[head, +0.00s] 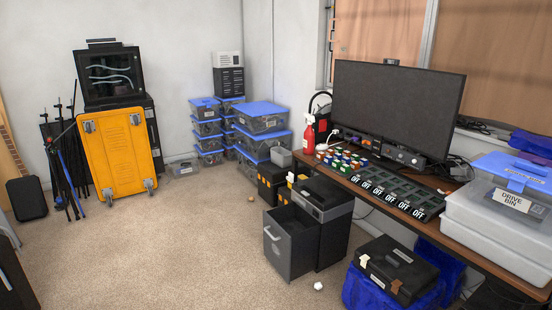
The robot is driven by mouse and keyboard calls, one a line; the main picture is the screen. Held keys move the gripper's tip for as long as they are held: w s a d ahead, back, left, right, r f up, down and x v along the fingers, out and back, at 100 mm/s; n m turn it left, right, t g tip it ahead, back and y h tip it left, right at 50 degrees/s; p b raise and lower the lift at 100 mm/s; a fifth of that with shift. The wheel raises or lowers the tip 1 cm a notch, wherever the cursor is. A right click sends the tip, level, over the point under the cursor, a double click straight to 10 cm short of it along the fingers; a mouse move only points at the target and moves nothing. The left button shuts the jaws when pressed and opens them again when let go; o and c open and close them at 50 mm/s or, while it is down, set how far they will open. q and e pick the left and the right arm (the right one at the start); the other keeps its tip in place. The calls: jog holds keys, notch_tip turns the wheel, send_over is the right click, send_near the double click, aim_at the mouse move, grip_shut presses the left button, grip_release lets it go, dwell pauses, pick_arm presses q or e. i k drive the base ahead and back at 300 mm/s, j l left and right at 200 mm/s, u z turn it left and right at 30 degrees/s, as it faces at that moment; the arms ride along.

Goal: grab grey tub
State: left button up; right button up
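A small grey tub (281,157) sits on top of a black toolbox (271,180) beside the stacked bins, left of the desk. It is partly set against the bins behind it, and its inside is too small to make out. Neither of my grippers shows in the head view.
Clear bins with blue lids (262,122) stand behind the tub. A dark drawer unit (322,200) with its lower drawer (290,242) pulled out stands in front. The desk (430,222) runs along the right. Carpet (180,245) is mostly clear, with small scraps.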

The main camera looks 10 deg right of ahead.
aim_at(282, 158)
jog(key=i+u, duration=0.35)
jog(key=i, duration=2.15)
jog(key=i+j+z, duration=0.15)
jog(key=i, duration=0.6)
jog(key=i+j, duration=0.15)
jog(key=i, duration=0.55)
jog(key=l+z, duration=0.05)
